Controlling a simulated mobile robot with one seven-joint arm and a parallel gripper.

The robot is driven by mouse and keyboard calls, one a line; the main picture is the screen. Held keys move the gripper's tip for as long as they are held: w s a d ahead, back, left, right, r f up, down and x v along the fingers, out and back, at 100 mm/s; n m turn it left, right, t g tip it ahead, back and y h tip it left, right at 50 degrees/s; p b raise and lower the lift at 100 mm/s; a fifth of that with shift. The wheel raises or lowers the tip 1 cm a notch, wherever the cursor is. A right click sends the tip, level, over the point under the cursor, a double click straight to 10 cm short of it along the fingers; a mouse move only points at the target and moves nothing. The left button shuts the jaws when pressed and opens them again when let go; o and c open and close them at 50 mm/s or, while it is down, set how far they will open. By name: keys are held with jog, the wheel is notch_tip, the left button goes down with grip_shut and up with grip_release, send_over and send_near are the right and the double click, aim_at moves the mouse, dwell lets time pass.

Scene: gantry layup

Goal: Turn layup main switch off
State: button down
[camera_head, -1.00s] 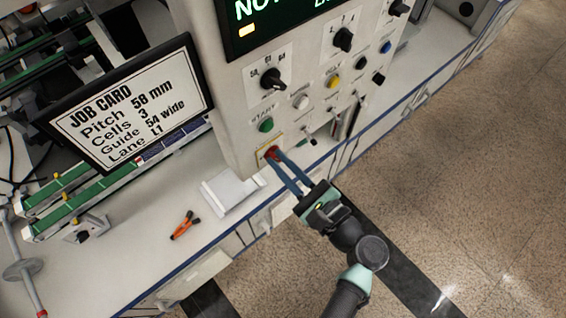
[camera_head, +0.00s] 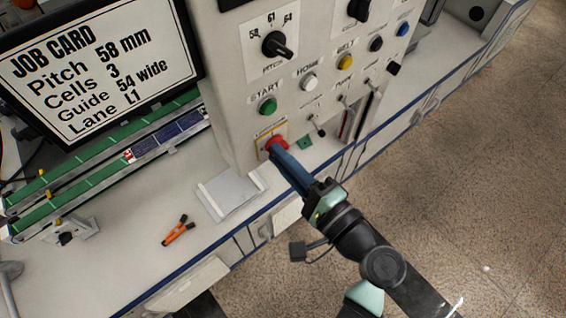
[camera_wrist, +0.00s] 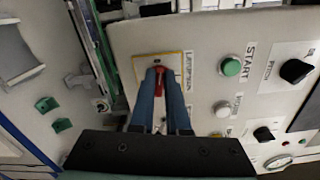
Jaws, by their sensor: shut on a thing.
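The layup main switch is a red rotary knob (camera_head: 277,144) on a yellow-edged plate (camera_head: 264,137) low on the left side of the grey control panel. It also shows in the wrist view as a red handle (camera_wrist: 160,79) on its plate (camera_wrist: 147,66). My gripper (camera_head: 278,153) has its two blue fingers at the switch, and in the wrist view (camera_wrist: 161,76) the red handle lies between the fingertips. The gripper is shut on the handle. The fingers hide part of the handle, and I cannot read its position marks.
Above the switch sit a green START button (camera_head: 267,105), a white HOME button (camera_head: 309,82), a yellow button (camera_head: 345,62) and a black pitch knob (camera_head: 276,44). A white tray (camera_head: 232,192) and orange-handled tool (camera_head: 179,231) lie on the bench. A job card screen (camera_head: 95,70) stands left.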

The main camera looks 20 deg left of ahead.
jog(key=shift+f+n+b, duration=0.2)
jog(key=shift+n+b, duration=0.75)
jog(key=shift+n, duration=0.15)
jog(key=c, duration=0.9)
grip_release()
jog(key=shift+r, duration=0.1)
jog(key=b+v, duration=0.2)
jog(key=v, duration=1.1)
